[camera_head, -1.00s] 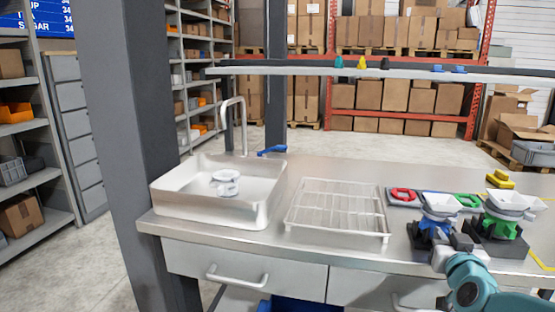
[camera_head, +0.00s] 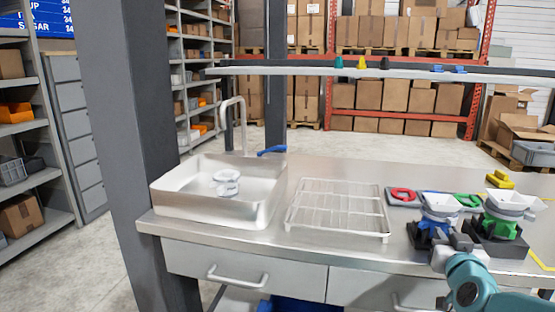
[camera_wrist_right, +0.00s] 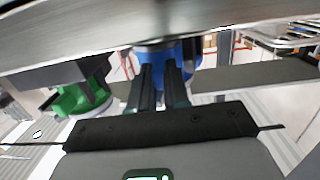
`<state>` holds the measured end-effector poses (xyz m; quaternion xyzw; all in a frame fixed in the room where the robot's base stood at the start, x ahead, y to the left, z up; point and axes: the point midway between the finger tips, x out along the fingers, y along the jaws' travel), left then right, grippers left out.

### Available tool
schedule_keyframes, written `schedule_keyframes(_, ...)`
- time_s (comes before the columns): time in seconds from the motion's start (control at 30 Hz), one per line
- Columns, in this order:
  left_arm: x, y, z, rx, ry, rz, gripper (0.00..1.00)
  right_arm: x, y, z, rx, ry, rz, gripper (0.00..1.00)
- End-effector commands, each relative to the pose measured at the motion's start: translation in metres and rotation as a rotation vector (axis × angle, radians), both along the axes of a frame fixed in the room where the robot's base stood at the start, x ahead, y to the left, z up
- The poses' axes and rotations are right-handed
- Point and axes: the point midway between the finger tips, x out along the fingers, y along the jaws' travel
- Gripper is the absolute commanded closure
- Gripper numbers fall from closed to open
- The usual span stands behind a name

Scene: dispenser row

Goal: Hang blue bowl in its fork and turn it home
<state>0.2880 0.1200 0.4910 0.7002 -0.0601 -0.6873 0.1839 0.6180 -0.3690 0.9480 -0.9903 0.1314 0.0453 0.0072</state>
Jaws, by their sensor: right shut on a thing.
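The blue bowl (camera_head: 437,228) sits under a white square hopper with a grey collar (camera_head: 440,206), at the right of the counter. Its lower part meets a dark stand (camera_head: 416,238), and I cannot tell how far it is seated or turned. My right gripper (camera_head: 458,243) reaches in from the lower right, against the front right of the blue bowl. In the right wrist view the two dark fingers (camera_wrist_right: 165,88) are close together on the blue bowl (camera_wrist_right: 168,50), whose upper part is cut off. My left gripper is not in view.
A green bowl (camera_head: 501,228) with its own white hopper stands close to the right. Behind are a grey tray with red and green rings (camera_head: 404,196) and a yellow piece (camera_head: 500,180). A wire rack (camera_head: 338,208) and sink (camera_head: 262,200) lie to the left.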

Motion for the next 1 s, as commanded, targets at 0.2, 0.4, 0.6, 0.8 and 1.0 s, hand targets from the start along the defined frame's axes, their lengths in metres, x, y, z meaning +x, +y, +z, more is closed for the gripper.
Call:
schedule_keyframes(0.2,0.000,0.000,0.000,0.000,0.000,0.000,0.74,0.002,0.004,-0.004,0.000,0.009,0.011,1.00)
schedule_keyframes(0.4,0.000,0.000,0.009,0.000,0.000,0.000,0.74,0.002,0.005,0.007,0.000,0.007,0.011,1.00)
schedule_keyframes(0.6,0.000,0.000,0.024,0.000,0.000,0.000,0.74,0.002,0.004,0.029,-0.002,-0.002,0.009,1.00)
schedule_keyframes(0.8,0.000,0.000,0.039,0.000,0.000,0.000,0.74,0.001,0.002,0.047,-0.002,-0.003,0.005,1.00)
schedule_keyframes(1.0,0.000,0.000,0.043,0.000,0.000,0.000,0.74,0.001,0.001,0.052,-0.001,-0.001,0.003,1.00)
